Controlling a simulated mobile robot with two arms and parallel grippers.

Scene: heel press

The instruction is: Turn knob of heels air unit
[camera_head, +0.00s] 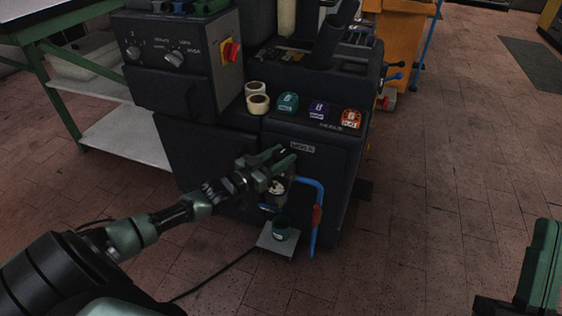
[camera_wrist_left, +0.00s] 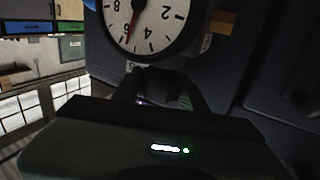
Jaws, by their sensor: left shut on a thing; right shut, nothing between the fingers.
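The heels air unit (camera_head: 277,188) is mounted low on the front of the dark machine, with a round gauge and a blue hose. Its white gauge (camera_wrist_left: 146,24) fills the top of the left wrist view, with a red needle. My left gripper (camera_head: 283,158) is at the top of the unit; in the left wrist view its fingers (camera_wrist_left: 160,88) are close together below the gauge. It is shut on the knob, which is mostly hidden by the fingers. My right gripper (camera_head: 540,268) shows only partly at the lower right edge, shut and away from the machine.
The blue hose (camera_head: 318,205) with a red part hangs right of the unit. A foot pedal (camera_head: 279,240) sits on the floor below. The tiled floor at right is clear.

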